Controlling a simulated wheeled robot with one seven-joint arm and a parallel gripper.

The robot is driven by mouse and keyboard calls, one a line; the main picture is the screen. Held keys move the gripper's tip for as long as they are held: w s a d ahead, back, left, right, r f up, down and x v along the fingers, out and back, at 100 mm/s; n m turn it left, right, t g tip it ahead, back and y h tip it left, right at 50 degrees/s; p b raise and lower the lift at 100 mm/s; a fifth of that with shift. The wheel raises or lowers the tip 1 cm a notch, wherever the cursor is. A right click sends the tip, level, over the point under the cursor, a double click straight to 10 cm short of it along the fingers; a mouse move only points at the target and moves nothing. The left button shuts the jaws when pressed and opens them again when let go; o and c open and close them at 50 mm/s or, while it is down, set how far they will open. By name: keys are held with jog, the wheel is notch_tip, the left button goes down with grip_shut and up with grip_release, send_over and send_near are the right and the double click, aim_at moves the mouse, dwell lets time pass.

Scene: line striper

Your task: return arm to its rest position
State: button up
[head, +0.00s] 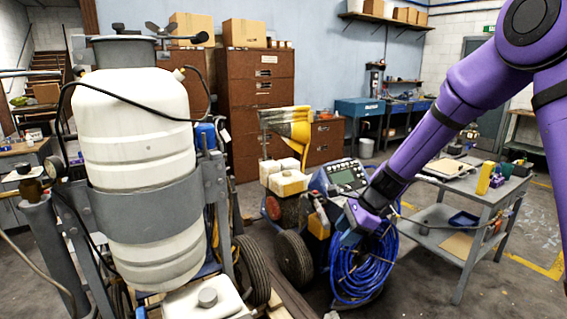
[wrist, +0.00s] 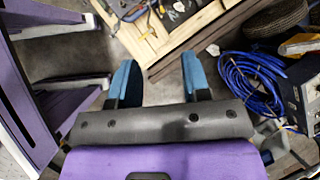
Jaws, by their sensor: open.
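My purple arm reaches down from the upper right in the head view. My gripper (wrist: 160,80) shows in the wrist view with its two blue-tipped fingers spread apart and nothing between them. Bare grey floor lies beneath the fingers. In the head view the end of my arm is in front of the coiled blue hose (head: 362,262), and the fingers cannot be made out there. The hose also shows to the right of the fingers in the wrist view (wrist: 250,82).
A large white tank (head: 138,150) on a wheeled frame stands at the left. A machine with a control panel (head: 347,174) stands beside the hose. A grey cart (head: 450,232) with small items is at the right. A wooden pallet (wrist: 170,30) lies ahead of the fingers.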

jog(key=s+d+r+n+t+h, duration=0.1)
jog(key=s+d+r+n, duration=0.25)
jog(key=s+r, duration=0.45)
jog(key=s+d+r+n+t+h, duration=0.1)
jog(key=s+d+r+n+h, duration=0.1)
jog(key=s+r+n, duration=0.55)
jog(key=s+d+r+n+t+h, duration=0.1)
jog(key=s+d+r, duration=0.3)
jog(key=s, duration=0.5)
jog(key=s+d+r+n+t+h, duration=0.1)
jog(key=s+d+r+n+h, duration=0.1)
jog(key=s, duration=0.6)
jog(key=d+r+n, duration=0.1)
jog(key=d+n, duration=0.1)
jog(key=shift+s+d+r+n, duration=0.2)
jog(key=shift+s+r+n, duration=0.1)
jog(key=shift+s+r, duration=0.1)
